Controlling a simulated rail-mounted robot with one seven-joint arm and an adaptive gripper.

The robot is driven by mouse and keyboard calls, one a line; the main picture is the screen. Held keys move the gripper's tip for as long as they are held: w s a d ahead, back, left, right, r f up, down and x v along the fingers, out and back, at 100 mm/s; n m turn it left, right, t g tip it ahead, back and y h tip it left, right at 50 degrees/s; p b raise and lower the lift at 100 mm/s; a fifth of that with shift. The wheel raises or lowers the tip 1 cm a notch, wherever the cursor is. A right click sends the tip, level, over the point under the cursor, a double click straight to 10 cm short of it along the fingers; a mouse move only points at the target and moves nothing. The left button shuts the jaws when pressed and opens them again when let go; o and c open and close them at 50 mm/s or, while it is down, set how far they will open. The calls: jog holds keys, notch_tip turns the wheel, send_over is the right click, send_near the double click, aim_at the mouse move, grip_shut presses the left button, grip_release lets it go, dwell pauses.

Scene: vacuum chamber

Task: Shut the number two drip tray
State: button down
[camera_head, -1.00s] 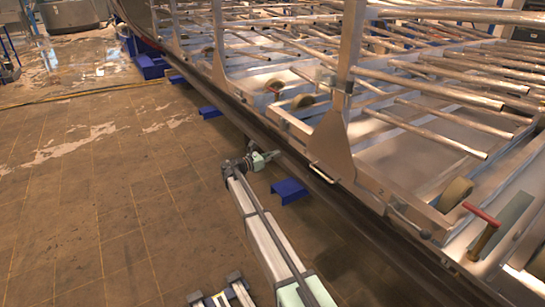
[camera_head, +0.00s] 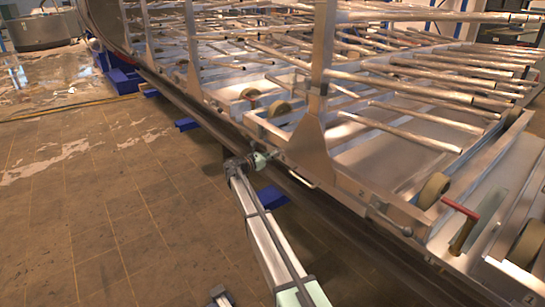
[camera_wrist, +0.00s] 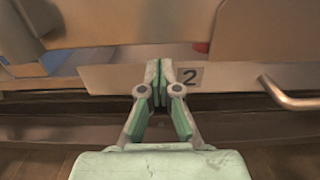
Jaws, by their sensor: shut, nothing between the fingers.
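A bar handle (camera_wrist: 290,100) is right of the label. In the head view my gripper (camera_head: 268,157) is at the rack's lower front edge, left of the handle (camera_head: 302,180). My gripper partly hides the tray front there.
A metal upright (camera_head: 312,140) stands right of my gripper, with long rods (camera_head: 420,130) behind it. A red-handled lever (camera_head: 460,215) and rollers (camera_head: 433,190) are further right. A dark rail (camera_head: 330,220) runs below the trays. The tiled floor (camera_head: 110,200) at left is clear.

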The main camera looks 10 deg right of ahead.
jog(key=p+x, duration=0.4)
jog(key=shift+w+d+r, duration=0.25)
jog(key=shift+d, duration=0.1)
jog(key=shift+w+d+f, duration=0.2)
jog(key=shift+d, duration=0.1)
